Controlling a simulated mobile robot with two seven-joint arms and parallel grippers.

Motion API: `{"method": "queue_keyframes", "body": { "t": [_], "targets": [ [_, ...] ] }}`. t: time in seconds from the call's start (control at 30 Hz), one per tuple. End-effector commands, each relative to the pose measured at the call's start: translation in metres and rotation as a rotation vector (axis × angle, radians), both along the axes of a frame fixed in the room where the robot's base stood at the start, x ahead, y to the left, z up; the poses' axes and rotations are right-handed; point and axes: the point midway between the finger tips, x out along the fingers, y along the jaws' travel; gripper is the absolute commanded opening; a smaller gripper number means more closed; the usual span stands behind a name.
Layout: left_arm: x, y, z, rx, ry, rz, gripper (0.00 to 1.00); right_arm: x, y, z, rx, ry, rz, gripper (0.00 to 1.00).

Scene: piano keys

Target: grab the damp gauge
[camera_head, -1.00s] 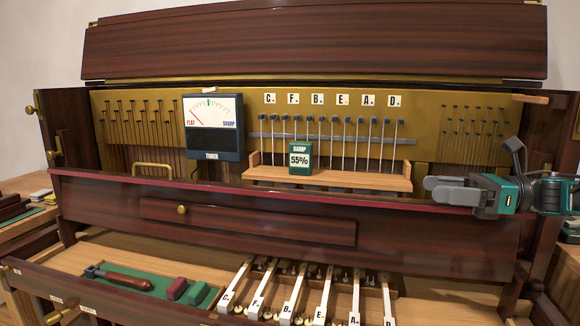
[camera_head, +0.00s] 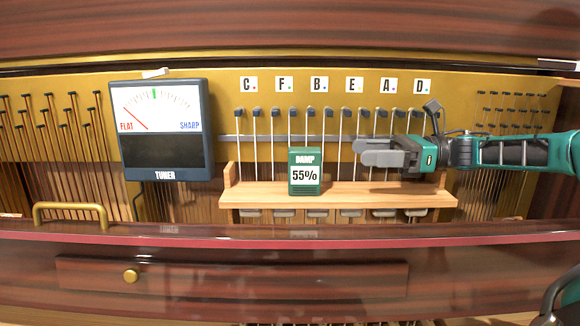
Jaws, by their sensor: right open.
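The damp gauge (camera_head: 305,185) is a small dark green box with "DAMP" on top and a white "55%" display. It stands upright on a light wooden shelf (camera_head: 345,196) inside the piano. My right gripper (camera_head: 368,152) comes in from the right, its grey fingers pointing left towards the gauge. It is open and empty, to the right of the gauge and a little higher in the picture, with a gap between them. The left gripper is not in view.
A tuner (camera_head: 160,145) with a dial stands to the left. A row of thin rods with dark heads rises behind the gauge under letter labels (camera_head: 317,84). A brass handle (camera_head: 70,212) is at lower left. A red-edged wooden rail (camera_head: 480,240) runs across the front.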

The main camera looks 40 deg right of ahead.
Motion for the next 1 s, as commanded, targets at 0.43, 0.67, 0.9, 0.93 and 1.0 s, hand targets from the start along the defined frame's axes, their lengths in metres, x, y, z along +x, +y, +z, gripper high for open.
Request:
{"method": "queue_keyframes", "body": {
  "t": [0.43,0.67,0.9,0.93,1.0],
  "targets": [
    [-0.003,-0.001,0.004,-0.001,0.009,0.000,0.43,0.044,0.053,0.000,0.003,0.002,0.004,0.68],
    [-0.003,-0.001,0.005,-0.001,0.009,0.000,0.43,0.051,0.061,0.000,0.001,0.002,0.002,0.68],
    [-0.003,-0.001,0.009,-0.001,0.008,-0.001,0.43,0.066,0.080,0.003,0.003,0.002,0.003,0.68],
    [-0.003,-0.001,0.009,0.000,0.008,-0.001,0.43,0.068,0.082,0.003,0.005,0.003,0.002,0.68],
    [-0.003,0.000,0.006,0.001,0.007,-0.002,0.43,0.070,0.084,0.001,0.001,0.004,0.000,0.68]
  ]
}}
